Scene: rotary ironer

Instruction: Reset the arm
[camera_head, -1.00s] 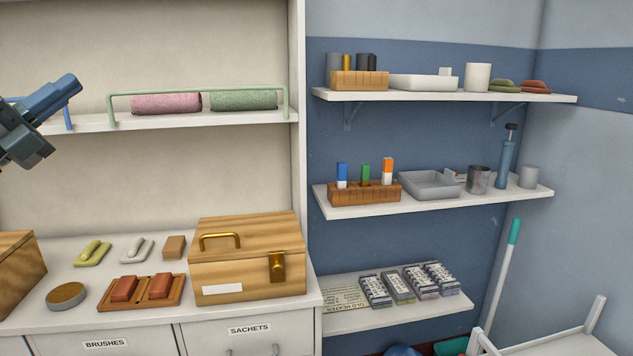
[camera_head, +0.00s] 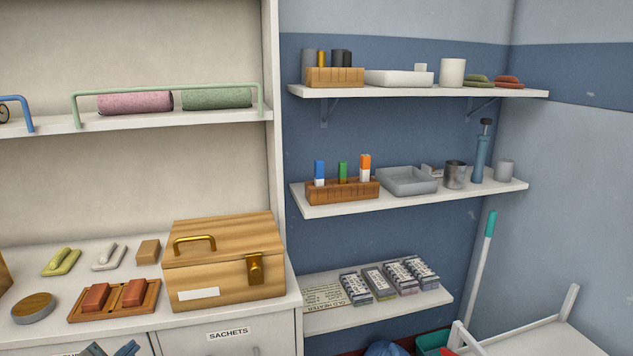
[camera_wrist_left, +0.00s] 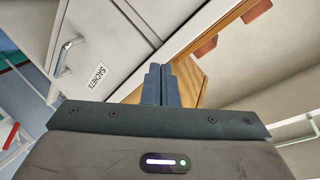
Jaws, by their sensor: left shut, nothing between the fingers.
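My left gripper (camera_head: 112,349) shows only as blue-grey fingertips at the bottom edge of the head view, in front of the drawer fronts and below the brick tray. In the left wrist view its two fingers (camera_wrist_left: 161,84) are together with nothing between them. The cabinet with the SACHETS drawer (camera_wrist_left: 82,82) and part of the wooden box (camera_wrist_left: 190,84) lie beyond the fingers there. The rest of the left arm is out of the head view. My right gripper is in neither view.
Wall shelves (camera_head: 410,195) at right hold several items. A white chair-like frame (camera_head: 525,338) stands at lower right.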

